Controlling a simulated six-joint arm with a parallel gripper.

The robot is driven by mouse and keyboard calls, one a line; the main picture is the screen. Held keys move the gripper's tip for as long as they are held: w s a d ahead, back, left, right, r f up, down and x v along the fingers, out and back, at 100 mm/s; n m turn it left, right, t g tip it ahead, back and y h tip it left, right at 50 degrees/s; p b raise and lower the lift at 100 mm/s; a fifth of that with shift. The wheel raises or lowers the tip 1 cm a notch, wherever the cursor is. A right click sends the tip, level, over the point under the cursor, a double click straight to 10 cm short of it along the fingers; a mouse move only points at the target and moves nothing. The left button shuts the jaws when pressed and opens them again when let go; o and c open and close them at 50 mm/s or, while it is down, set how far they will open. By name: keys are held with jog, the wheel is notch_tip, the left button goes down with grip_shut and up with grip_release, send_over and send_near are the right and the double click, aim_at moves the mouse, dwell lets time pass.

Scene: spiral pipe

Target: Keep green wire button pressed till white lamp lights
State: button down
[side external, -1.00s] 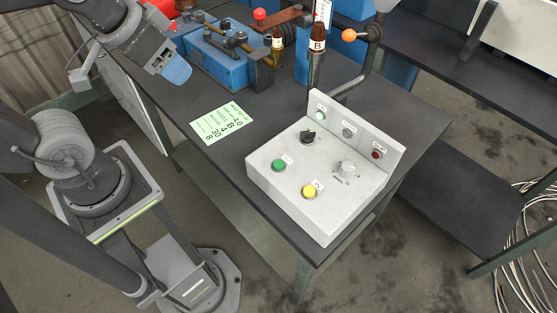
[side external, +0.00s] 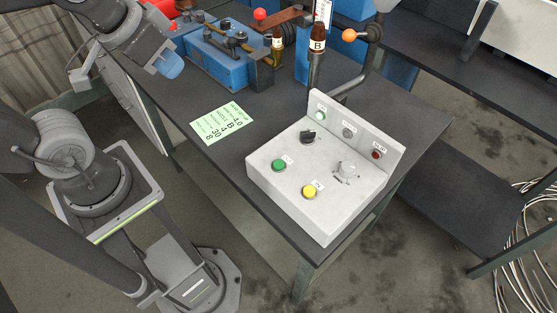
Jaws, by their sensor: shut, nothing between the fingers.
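The green button (side external: 279,165) is on the sloped top of the white control box (side external: 330,222), at its left side. A small label stands beside it. The back panel of the box carries a pale green-white lamp (side external: 321,115) at left, a grey lamp (side external: 348,131) in the middle and a dark red lamp (side external: 377,154) at right. I cannot read their labels or tell for sure whether any is lit. My gripper (side external: 174,68), with blue fingertips, is shut and empty. It is up and left of the box, well apart from the green button.
The box also has a yellow button (side external: 309,191), a black knob (side external: 307,137) and a grey dial (side external: 346,170). A green note (side external: 221,122) lies on the dark table. The tabletop between note and box is clear.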

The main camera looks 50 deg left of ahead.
dwell(0.8)
jog(key=n+t+y, duration=0.1)
jog(key=n+t, duration=0.3)
jog(key=n, duration=2.4)
send_over(280, 166)
notch_tip(280, 166, down, 11)
jog(key=shift+r, duration=0.2)
jog(key=shift+f, duration=4.4)
jog(key=shift+f, duration=0.15)
